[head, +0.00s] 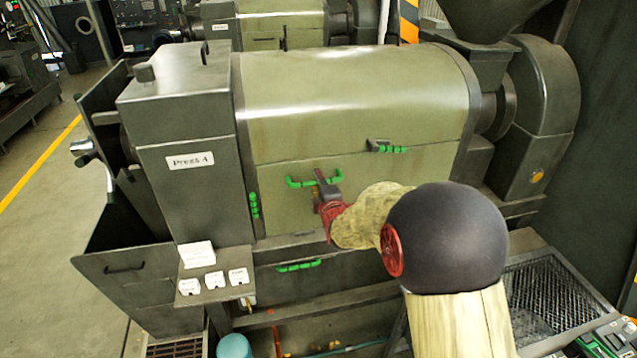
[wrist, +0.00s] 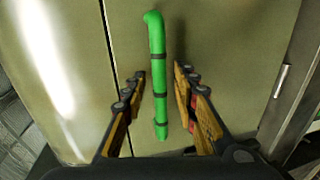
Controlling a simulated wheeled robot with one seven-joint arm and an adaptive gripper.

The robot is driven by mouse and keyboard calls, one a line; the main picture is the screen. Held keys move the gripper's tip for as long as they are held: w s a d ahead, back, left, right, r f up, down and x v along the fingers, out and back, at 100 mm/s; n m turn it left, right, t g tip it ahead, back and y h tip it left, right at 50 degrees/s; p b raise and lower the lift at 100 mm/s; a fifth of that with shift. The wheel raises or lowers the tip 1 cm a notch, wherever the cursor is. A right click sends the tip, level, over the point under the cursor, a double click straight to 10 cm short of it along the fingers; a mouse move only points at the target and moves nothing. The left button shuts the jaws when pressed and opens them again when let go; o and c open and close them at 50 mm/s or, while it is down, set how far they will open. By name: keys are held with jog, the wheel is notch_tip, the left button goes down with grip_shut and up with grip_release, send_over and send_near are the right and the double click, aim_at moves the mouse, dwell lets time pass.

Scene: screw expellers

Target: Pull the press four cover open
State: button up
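Press four is the machine with the "Press 4" label (head: 190,161) on its dark grey end box. Its olive-green front cover (head: 283,212) is flat against the body and looks closed. A bright green bar handle (head: 298,184) sits on the cover, and it also shows in the wrist view (wrist: 157,50). My gripper (head: 322,182) is at the handle in the head view and hides part of it. In the wrist view my gripper (wrist: 159,80) is open, with one finger on each side of the handle. Gaps show between the fingers and the bar.
A latch with green parts (head: 392,149) sits at the cover's upper right. Another green fitting (head: 254,205) is at its left edge. A second green handle (head: 298,266) is on a lower panel. A small shelf with white labels (head: 215,281) juts out at lower left.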

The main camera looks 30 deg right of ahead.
jog(key=shift+c, duration=0.4)
grip_shut()
dwell(0.5)
